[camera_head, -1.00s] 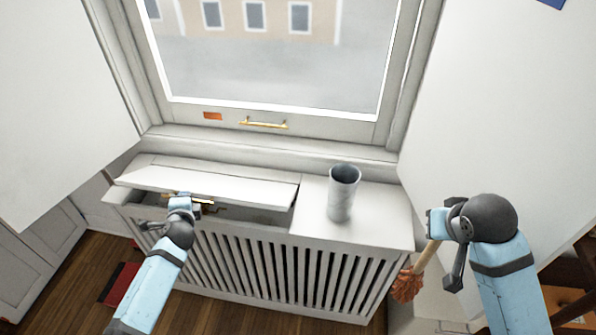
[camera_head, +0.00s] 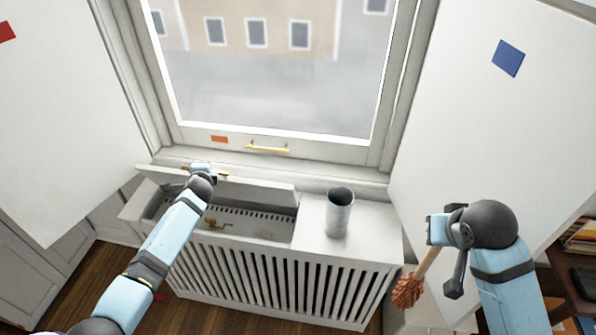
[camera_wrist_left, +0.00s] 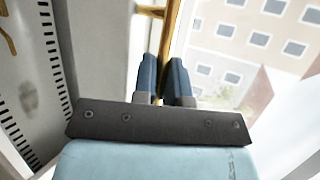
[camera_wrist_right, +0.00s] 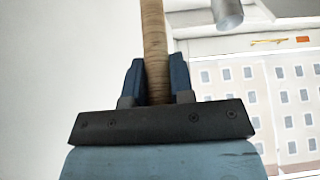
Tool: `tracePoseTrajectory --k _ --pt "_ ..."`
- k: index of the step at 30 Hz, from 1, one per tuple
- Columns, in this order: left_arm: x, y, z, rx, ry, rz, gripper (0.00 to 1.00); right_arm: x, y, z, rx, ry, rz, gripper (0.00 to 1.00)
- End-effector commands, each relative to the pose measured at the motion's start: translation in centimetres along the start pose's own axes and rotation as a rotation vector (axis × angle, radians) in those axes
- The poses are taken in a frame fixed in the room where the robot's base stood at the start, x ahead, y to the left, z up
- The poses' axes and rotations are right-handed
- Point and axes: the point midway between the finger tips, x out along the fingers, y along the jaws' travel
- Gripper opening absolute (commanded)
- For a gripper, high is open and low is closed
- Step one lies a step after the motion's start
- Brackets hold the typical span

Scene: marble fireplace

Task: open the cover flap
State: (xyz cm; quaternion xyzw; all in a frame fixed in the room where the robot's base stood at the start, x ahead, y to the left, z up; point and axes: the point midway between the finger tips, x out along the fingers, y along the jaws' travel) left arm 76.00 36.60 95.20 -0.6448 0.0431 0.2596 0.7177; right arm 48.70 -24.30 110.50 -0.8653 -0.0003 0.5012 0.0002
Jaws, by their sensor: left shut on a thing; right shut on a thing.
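The white cover flap (camera_head: 258,188) is the left part of the top of the radiator cover (camera_head: 372,222). It is tilted up steeply, leaning back toward the window sill, and the compartment below is exposed. My left gripper (camera_head: 200,167) is at the flap's upper edge, shut on its brass handle (camera_head: 222,176). The brass bar (camera_wrist_left: 150,12) also shows beyond the fingers (camera_wrist_left: 164,75) in the left wrist view. My right gripper (camera_head: 433,229) is shut on the wooden stick of a brush (camera_head: 408,291) with reddish-brown bristles. The stick (camera_wrist_right: 154,45) shows between the fingers in the right wrist view.
A brass valve (camera_head: 214,224) lies inside the open compartment. A grey cylindrical vase (camera_head: 339,213) stands on the fixed right part of the top. The window (camera_head: 265,85) with a brass handle (camera_head: 266,148) is behind. White panels flank both sides.

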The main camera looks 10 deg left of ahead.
Motion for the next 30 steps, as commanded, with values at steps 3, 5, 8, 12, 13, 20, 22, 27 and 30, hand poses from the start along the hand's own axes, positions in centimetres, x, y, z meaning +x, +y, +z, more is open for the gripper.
tracePoseTrajectory --k 3,5,8,12,13,20,22,27,30 --pt "0.8 -1.1 -0.2 0.0 -0.001 -0.003 0.0 0.0 0.0 0.0 0.0 0.0 0.0 0.0" --pt "1.1 -1.4 -0.3 0.001 -0.001 -0.002 0.0 0.0 0.0 0.0 0.0 0.0 0.0 0.0" --pt "1.4 -1.7 -0.5 0.001 -0.001 -0.002 0.0 0.0 0.0 0.0 0.0 0.0 0.0 0.0" --pt "1.6 -1.9 -0.6 0.001 -0.001 -0.002 0.0 0.0 0.0 0.0 0.0 0.0 0.0 0.0" --pt "1.6 -2.0 -0.6 0.001 -0.001 -0.002 0.0 0.0 0.0 0.0 0.0 0.0 0.0 0.0" --pt "1.6 -1.9 -0.6 0.001 -0.001 -0.002 0.0 0.0 0.0 0.0 0.0 0.0 0.0 0.0" --pt "1.6 -1.9 -0.6 0.001 -0.001 -0.001 0.0 0.0 0.0 0.0 0.0 0.0 0.0 0.0" --pt "1.6 -1.9 -0.6 0.001 0.0 -0.001 0.37 0.0 0.0 0.0 0.0 0.0 0.0 0.0" --pt "1.6 -1.9 -0.6 0.001 0.0 -0.001 0.37 0.0 0.0 0.0 0.0 0.0 0.0 0.0"
